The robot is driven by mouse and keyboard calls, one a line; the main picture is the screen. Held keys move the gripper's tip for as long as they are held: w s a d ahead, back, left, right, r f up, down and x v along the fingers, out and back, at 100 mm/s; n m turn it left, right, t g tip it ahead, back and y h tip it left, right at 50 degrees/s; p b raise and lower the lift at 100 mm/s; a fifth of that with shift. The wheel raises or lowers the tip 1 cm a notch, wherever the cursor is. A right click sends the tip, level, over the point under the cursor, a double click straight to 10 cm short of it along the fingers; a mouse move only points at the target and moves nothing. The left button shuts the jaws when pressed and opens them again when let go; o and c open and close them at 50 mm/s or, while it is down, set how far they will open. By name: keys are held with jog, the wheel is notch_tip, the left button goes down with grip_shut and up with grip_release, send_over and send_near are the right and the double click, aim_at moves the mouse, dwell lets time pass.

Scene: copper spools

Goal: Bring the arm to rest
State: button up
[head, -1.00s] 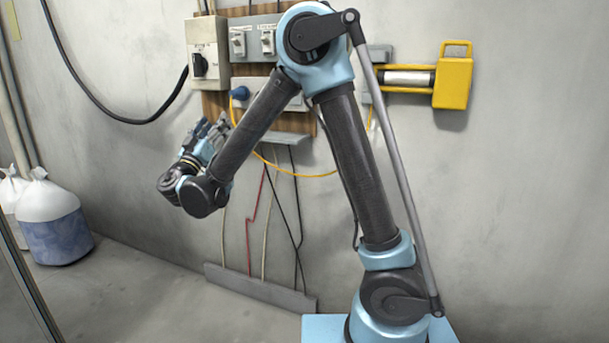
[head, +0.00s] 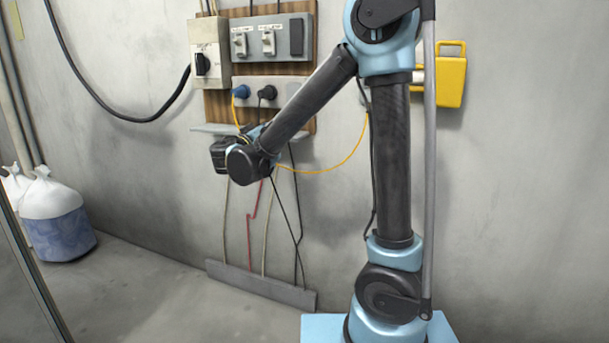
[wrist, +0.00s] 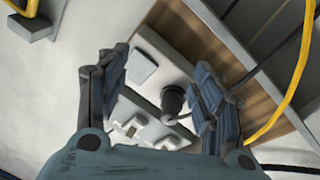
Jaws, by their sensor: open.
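My gripper (wrist: 160,92) shows in the wrist view with its two fingers spread wide apart and nothing between them. Through the gap I see a grey socket and switch panel on a wooden board, with a black plug (wrist: 173,100) in it. In the head view my arm stands upright and bends down to the left in front of the wall panel. The gripper's fingers are hidden there behind my wrist.
The wooden board carries a switch box (head: 209,54), a switch panel (head: 268,40) and a blue plug (head: 241,91). A yellow cable (head: 345,160) loops from it. A yellow fixture (head: 452,75) hangs at right. White bags (head: 58,215) stand on the floor at left.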

jog(key=d+f+g, duration=0.2)
jog(key=d+g, duration=0.1)
jog(key=d, duration=0.5)
jog(key=d+f+g, duration=0.2)
jog(key=d+f, duration=0.1)
jog(key=d, duration=0.5)
jog(key=s+d+f+g+y, duration=0.1)
jog(key=s+d+f+g, duration=0.25)
jog(key=d, duration=0.25)
jog(key=s+d+f+g, duration=0.2)
jog(key=s+d+f, duration=0.25)
jog(key=d, duration=0.25)
jog(key=s+d+f+g+y, duration=0.4)
jog(key=s+f, duration=0.3)
jog(key=s, duration=0.5)
jog(key=s+a+f+y, duration=0.3)
jog(key=s+f+y, duration=0.1)
jog(key=s+f, duration=0.4)
jog(key=s+g, duration=0.1)
jog(key=s, duration=0.1)
jog(key=shift+s+a+n, duration=0.15)
jog(key=shift+s+n, duration=0.15)
jog(key=shift+w+f, duration=0.15)
jog(key=shift+w, duration=0.3)
